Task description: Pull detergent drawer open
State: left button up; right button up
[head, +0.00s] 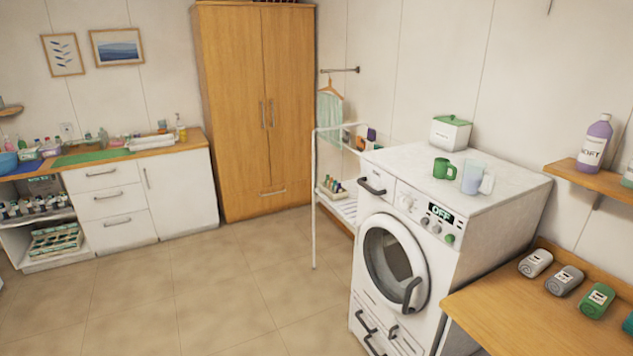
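The detergent drawer (381,190) is at the upper left of the front of the white washing machine (491,222). It has a dark bar handle (372,186) and looks closed, flush with the front panel. To its right are a dial, a display reading OFF (440,212) and several buttons. The round door (390,262) below looks closed. Neither of my grippers shows in the head view.
A green mug (444,169), a clear jug (474,178) and a white box with a green lid (450,133) stand on the machine. A white rack (314,200) stands behind left. Open floor (220,285) lies left.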

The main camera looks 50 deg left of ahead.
aim_at(377, 181)
jog(key=u, duration=1.15)
jog(key=i+j+z, duration=0.15)
jog(key=i+z, duration=0.25)
jog(key=i, duration=0.25)
